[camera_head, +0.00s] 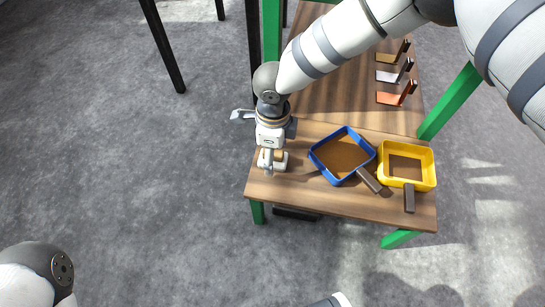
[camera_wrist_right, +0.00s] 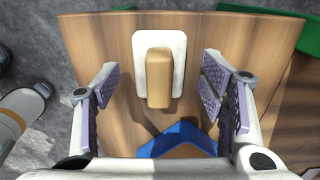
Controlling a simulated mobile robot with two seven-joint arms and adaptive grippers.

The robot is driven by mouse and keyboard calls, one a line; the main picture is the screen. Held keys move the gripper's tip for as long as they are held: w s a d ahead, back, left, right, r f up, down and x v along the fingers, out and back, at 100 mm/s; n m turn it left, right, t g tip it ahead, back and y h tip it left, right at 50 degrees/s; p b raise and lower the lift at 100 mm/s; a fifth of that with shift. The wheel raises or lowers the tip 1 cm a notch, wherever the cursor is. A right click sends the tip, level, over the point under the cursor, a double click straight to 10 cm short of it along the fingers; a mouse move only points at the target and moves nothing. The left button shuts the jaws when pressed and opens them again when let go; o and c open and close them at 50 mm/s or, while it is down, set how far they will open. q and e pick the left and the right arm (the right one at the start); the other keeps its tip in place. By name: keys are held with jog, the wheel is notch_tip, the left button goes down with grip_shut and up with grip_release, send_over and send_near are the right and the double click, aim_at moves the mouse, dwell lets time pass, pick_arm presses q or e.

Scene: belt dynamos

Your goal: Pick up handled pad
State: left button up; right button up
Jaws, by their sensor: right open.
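The handled pad is a white rectangular pad (camera_wrist_right: 174,40) with a tan block handle (camera_wrist_right: 159,78), lying on the wooden table. In the head view the pad (camera_head: 281,163) is at the table's near left corner, partly hidden by my right gripper (camera_head: 268,165). In the right wrist view my right gripper (camera_wrist_right: 158,92) is open, with one finger on each side of the handle and visible gaps on both sides. Nothing is held.
A blue tray with a dark handle (camera_head: 347,131) sits right of the pad; its corner shows in the wrist view (camera_wrist_right: 180,137). A yellow tray (camera_head: 429,168) is farther right. Several metal-coloured brackets (camera_head: 389,98) stand along the table's right side. The wooden table (camera_head: 300,200) has green legs.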

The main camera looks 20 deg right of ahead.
jog(key=c, duration=1.3)
jog(key=shift+c, duration=0.2)
